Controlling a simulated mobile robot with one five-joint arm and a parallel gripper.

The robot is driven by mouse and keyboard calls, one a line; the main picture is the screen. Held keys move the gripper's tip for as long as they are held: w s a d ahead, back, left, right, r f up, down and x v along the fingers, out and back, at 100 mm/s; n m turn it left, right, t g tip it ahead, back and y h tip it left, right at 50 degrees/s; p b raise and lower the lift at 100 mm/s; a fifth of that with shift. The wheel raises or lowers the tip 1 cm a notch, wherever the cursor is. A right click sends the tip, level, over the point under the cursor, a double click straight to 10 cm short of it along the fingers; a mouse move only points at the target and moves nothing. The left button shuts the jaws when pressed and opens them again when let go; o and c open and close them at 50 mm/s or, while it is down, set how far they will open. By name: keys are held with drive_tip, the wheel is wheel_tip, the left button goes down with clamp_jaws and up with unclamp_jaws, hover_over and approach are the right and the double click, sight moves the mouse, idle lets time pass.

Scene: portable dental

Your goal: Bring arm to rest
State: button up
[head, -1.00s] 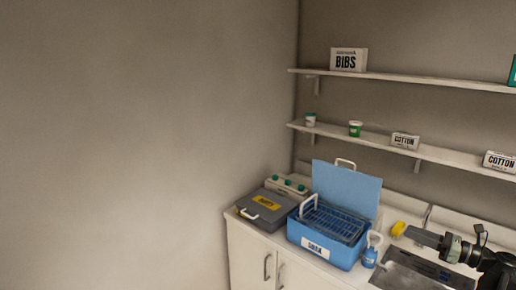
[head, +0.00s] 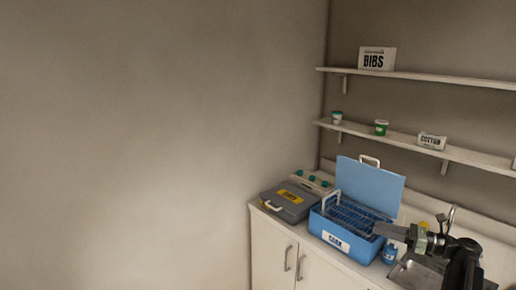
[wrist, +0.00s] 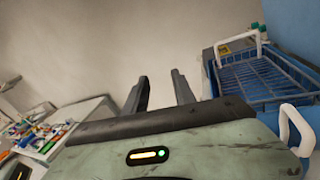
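My gripper (head: 378,230) reaches left over the counter, beside the right end of the open blue box, and stands in front of part of it. In the wrist view my gripper (wrist: 160,88) shows two dark fingers held apart, with only wall between them. It is empty. The blue box (head: 328,228) has its lid up and a wire basket inside. In the wrist view the blue box (wrist: 255,95) is to the right of the fingers. I cannot tell how close the fingers are to its rim.
A grey case (head: 288,203) lies left of the box. A blue bottle (head: 390,254) and a sink (head: 415,272) are below my arm. Shelves (head: 420,79) hang on the wall behind. A cluttered surface (wrist: 60,130) shows left in the wrist view. The left wall is bare.

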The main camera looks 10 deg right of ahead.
drive_tip(key=w+a+f+n+g, duration=0.1)
drive_tip(key=a+f+n+g, duration=0.2)
drive_tip(key=a, duration=0.8)
drive_tip(key=w+a+f+n+g+b, duration=0.1)
drive_tip(key=w+a+f+n+g, duration=0.2)
drive_tip(key=a, duration=0.8)
drive_tip(key=a+f+n+g, duration=0.1)
drive_tip(key=a+f+g, duration=0.3)
drive_tip(key=a, duration=0.6)
drive_tip(key=s+a+f+n+g+h, duration=0.2)
drive_tip(key=s+a+f+n+h, duration=0.4)
drive_tip(key=a+f+n, duration=0.35)
drive_tip(key=s+d+f+n+h+b, duration=0.1)
drive_tip(key=s+d+f+n+h, duration=0.2)
drive_tip(key=n, duration=0.9)
drive_tip(key=d+f+h, duration=0.3)
drive_tip(key=d+h, duration=0.1)
drive_tip(key=shift+d, duration=0.2)
drive_tip(key=shift+w, duration=0.1)
